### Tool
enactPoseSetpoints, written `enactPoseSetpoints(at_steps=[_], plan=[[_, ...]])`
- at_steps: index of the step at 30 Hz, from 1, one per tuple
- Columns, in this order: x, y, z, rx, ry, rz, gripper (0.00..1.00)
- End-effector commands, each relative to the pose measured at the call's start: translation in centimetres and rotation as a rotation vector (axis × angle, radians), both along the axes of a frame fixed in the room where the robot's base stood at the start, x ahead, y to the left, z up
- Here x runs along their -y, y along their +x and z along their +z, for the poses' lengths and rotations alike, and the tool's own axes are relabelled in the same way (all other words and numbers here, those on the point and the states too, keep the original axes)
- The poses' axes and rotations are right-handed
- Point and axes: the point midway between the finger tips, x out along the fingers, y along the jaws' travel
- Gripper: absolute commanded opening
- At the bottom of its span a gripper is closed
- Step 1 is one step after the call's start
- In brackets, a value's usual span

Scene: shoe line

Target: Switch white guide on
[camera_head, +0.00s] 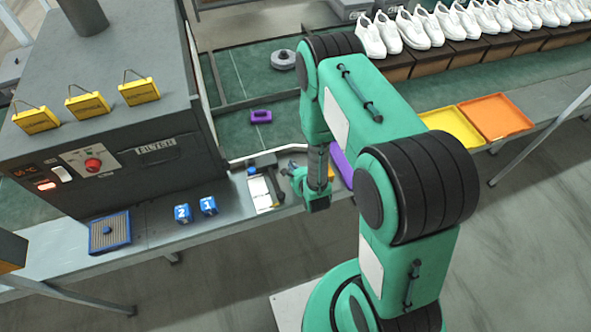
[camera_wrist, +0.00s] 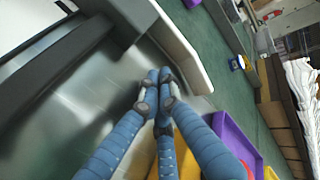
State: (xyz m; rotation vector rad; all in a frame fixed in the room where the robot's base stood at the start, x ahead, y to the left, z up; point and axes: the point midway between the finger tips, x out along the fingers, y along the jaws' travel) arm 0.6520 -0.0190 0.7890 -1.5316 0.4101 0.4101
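The white guide (camera_wrist: 182,48) is a pale flat bar that slants across the top middle of the wrist view, over the edge of the green belt. In the head view the guide (camera_head: 266,153) shows as a thin pale strip at the belt's near edge, partly hidden by my arm. My gripper (camera_wrist: 158,88) has its blue fingers drawn together at the tips, with nothing seen between them. The tips appear close to the guide's near side; I cannot tell whether they touch it.
A purple tray (camera_wrist: 236,140) lies beside the fingers. Yellow (camera_head: 452,127) and orange (camera_head: 496,116) trays stand to the right. The grey oven-like machine (camera_head: 110,160) is at left, with numbered blue blocks (camera_head: 208,205) before it. A purple piece (camera_head: 261,116) lies on the green belt.

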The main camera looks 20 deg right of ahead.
Motion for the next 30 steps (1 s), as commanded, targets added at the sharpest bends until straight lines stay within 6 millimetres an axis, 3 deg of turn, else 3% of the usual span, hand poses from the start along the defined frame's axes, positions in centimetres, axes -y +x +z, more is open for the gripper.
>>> enactPoseSetpoints(at_steps=[3, 12, 30], plan=[[0.0, 1.4, -0.9, 0.0, 0.0, 0.0, 0.0], [0.0, 4.7, -0.8, 0.0, 0.0, 0.0, 0.0], [0.0, 5.6, -0.8, 0.0, 0.0, 0.0, 0.0]])
